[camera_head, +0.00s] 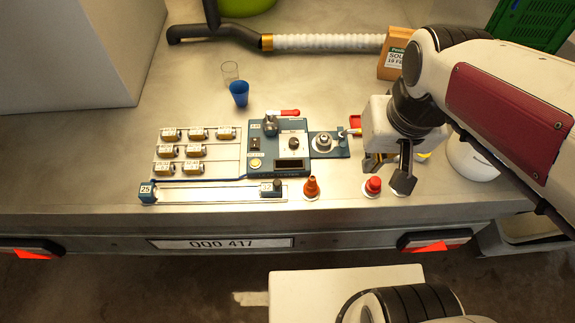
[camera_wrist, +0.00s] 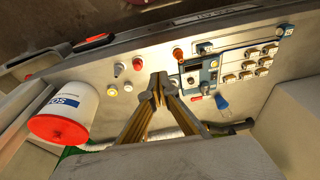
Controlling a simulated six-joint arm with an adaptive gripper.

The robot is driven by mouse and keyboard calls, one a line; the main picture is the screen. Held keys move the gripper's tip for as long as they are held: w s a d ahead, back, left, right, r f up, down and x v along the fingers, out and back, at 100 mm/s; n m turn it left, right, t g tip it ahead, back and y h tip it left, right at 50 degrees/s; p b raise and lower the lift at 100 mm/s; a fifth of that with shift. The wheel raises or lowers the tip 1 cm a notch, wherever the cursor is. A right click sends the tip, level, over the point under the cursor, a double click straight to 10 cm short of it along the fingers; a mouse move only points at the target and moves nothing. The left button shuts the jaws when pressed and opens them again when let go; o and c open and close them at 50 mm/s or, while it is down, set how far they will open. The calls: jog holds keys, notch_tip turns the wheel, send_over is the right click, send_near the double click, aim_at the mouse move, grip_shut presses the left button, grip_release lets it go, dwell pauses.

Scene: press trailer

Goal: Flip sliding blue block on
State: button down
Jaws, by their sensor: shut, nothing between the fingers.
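A pale rail (camera_head: 210,193) lies along the front of the blue control panel (camera_head: 283,173). A small blue block labelled 25 (camera_head: 147,192) sits at the rail's left end, and a dark blue block with a knob (camera_head: 272,188) sits near its right end. My gripper (camera_head: 391,173) is right of the panel, above the table, apart from both blocks. In the wrist view its fingertips (camera_wrist: 158,82) are together and empty; the 25 block (camera_wrist: 289,30) is at upper right.
Several small metal modules (camera_head: 195,151) stand left of the panel. Bare table lies to the left.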

jog(key=w+a+f+m+g+y, duration=0.1)
jog(key=w+a+f+m+g, duration=0.1)
jog(key=w+a+f+m, duration=0.2)
jog(key=w+a+f+m+g+y, duration=0.1)
jog(key=w+a+f+m, duration=0.3)
jog(key=w+f+m, duration=0.4)
jog(key=w+f, duration=0.4)
jog(key=shift+w+g+y, duration=0.3)
jog(key=shift+g, duration=0.1)
dwell(0.5)
jog(key=shift+f, duration=0.1)
dwell(0.4)
send_near(282, 185)
jog(key=d+f, duration=0.1)
jog(key=w+d+f, duration=0.1)
jog(key=f, duration=0.1)
jog(key=shift+d+f, duration=0.25)
jog(key=shift+f, duration=0.05)
jog(key=shift+s+a+f, duration=0.1)
jog(key=shift+s+a, duration=0.05)
jog(key=shift+a, duration=0.3)
jog(key=shift+s+a+f, duration=0.1)
jog(key=shift+s+a, duration=0.1)
jog(key=shift+a, duration=0.25)
jog(key=shift+s+a+f, duration=0.1)
jog(key=shift+s+a, duration=0.1)
jog(key=shift+a, duration=0.2)
jog(key=shift+s+a+f, duration=0.1)
jog(key=shift+s+a, duration=0.15)
jog(key=shift+a, duration=0.2)
